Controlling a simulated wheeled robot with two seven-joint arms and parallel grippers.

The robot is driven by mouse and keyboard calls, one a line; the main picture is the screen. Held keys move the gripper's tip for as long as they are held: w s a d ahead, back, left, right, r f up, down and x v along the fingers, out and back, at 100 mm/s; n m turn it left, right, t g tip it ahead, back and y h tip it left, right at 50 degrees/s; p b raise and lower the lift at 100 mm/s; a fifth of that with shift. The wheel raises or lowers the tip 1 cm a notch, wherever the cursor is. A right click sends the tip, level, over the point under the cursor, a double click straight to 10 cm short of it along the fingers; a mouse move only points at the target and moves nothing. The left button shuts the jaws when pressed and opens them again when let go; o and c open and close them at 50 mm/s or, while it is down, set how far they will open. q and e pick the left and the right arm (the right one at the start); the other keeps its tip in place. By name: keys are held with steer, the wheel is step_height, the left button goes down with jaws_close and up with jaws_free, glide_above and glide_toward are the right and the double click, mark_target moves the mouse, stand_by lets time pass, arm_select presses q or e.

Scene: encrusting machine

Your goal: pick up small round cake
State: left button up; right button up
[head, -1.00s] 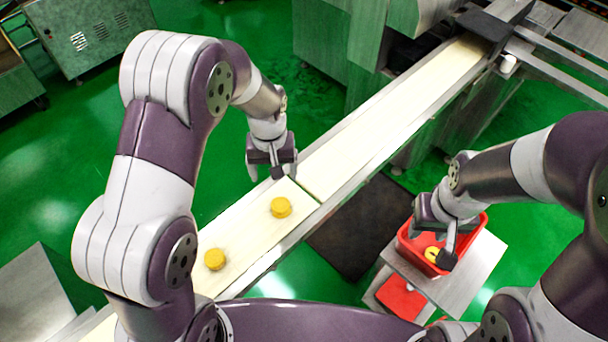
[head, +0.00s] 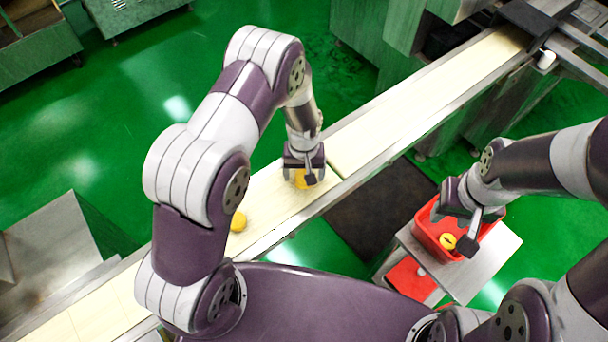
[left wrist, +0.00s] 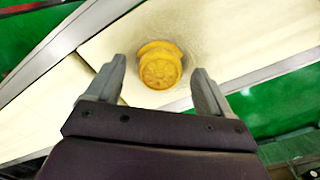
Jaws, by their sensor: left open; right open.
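A small round yellow cake (head: 301,180) lies on the pale conveyor belt, partly hidden by my left gripper (head: 304,178) in the head view. In the left wrist view the cake (left wrist: 160,67) has a patterned top and lies just ahead of and between the open fingers of the left gripper (left wrist: 160,90), apart from both. A second yellow cake (head: 238,221) lies farther left on the belt. My right gripper (head: 468,230) is open over the red crate (head: 428,240); a yellow cake (head: 448,241) shows in the crate, below the fingers.
The conveyor belt (head: 400,95) runs diagonally, with metal side rails, to a machine at the upper right. The red crate stands on a metal stand (head: 485,262). Another red container (head: 408,280) sits lower down. A dark mat (head: 375,215) lies on the green floor.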

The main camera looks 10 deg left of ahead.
arm_select(q)
steer(key=c, duration=1.1)
steer(key=shift+r, duration=0.1)
steer(key=shift+c, duration=0.2)
